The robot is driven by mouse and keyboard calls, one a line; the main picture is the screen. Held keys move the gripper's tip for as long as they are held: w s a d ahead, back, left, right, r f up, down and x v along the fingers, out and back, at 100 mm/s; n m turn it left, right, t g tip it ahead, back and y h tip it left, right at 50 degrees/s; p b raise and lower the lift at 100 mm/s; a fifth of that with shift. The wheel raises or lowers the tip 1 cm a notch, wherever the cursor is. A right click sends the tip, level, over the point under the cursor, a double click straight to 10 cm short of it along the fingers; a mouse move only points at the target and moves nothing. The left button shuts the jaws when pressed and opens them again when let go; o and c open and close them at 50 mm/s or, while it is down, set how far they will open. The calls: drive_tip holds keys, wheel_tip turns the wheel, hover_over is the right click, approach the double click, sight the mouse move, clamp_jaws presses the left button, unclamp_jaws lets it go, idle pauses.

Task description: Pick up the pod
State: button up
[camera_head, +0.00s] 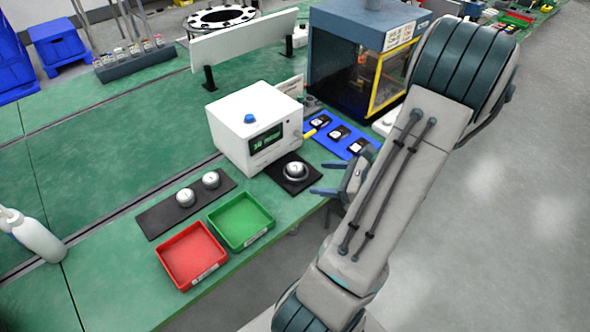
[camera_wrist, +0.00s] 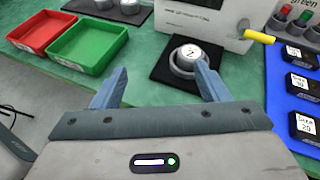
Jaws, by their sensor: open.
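A round silver pod with a white top marked with a dark figure (camera_head: 295,170) sits on a black square pad (camera_head: 273,169) in front of the white box. It also shows in the wrist view (camera_wrist: 187,55), upright in a grey ring-like seat, beyond my fingers and nearer the right one. My gripper (camera_head: 318,177) has its two blue fingers spread, with nothing between them. It is just to the right of the pad in the head view. Two similar silver pods, one on the left (camera_head: 185,197) and one on the right (camera_head: 211,180), stand on a dark strip.
A white box with a green-lit screen (camera_head: 256,128) stands right behind the pad. A red tray (camera_head: 192,254) and a green tray (camera_head: 240,220) lie to the left. A blue mat (camera_head: 327,137) with several labelled black blocks lies to the right.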

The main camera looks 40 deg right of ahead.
drive_tip(key=s+d+f+m+t+h, duration=0.2)
drive_tip(key=d+m, duration=0.1)
drive_tip(key=d, duration=0.1)
approach(297, 167)
drive_tip(key=x, duration=0.3)
drive_tip(key=shift+a+r+p, duration=0.1)
drive_tip(key=shift+r+p, duration=0.05)
drive_tip(key=shift+p, duration=0.15)
drive_tip(key=shift+f+p+x, duration=0.2)
drive_tip(key=shift+p+x, duration=0.35)
drive_tip(key=shift+x, duration=2.15)
drive_tip(key=shift+s, duration=0.1)
drive_tip(key=c, duration=1.1)
drive_tip(key=shift+r, duration=0.1)
drive_tip(key=shift+c, duration=0.2)
